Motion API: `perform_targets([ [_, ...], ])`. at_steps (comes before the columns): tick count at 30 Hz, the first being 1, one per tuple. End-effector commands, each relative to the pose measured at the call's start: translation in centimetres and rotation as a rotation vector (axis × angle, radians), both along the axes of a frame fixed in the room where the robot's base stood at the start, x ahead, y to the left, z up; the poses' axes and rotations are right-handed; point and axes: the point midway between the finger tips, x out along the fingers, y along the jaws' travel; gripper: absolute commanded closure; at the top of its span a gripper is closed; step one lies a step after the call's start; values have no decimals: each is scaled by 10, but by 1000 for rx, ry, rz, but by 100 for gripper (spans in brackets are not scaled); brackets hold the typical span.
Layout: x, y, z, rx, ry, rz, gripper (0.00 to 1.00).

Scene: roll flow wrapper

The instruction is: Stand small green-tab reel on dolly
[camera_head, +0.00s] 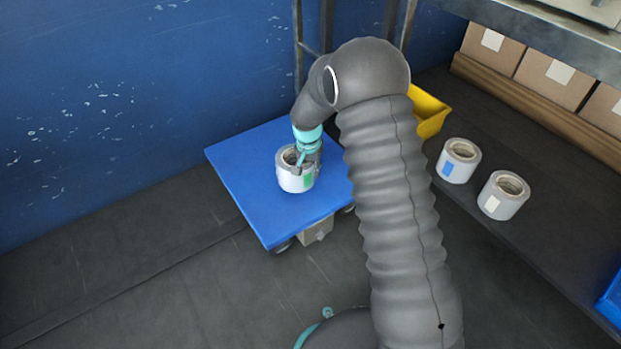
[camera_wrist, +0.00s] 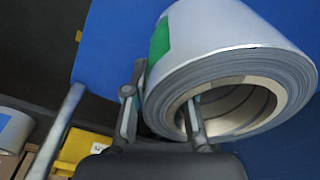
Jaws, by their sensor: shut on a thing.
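The small white reel (camera_head: 296,182) with a green tab (camera_head: 308,181) appears upright on or just above the blue top of the dolly (camera_head: 262,214); I cannot tell whether it touches. My gripper (camera_head: 301,160) is at the reel's upper rim and shut on its wall. In the wrist view one finger of the gripper (camera_wrist: 165,115) is inside the hollow core and the other is outside. The reel (camera_wrist: 235,45) shows its green tab at its upper left there, with the blue dolly top behind it. The reel's far side is hidden.
Two similar reels, one with a blue tab (camera_head: 459,160) and one with a pale tab (camera_head: 503,195), stand on a dark shelf at right. A yellow bin (camera_head: 428,110) is behind my arm. Cardboard boxes (camera_head: 545,75) line the back right. A blue wall stands behind the dolly.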

Motion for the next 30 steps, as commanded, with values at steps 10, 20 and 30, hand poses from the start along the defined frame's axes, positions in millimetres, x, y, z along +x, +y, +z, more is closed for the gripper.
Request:
perform_targets([
  [10, 1, 1, -32, 0, 0, 0, 100],
  [20, 1, 1, -39, 1, -3, 0, 100],
  [30, 1, 1, -43, 0, 0, 0, 50],
])
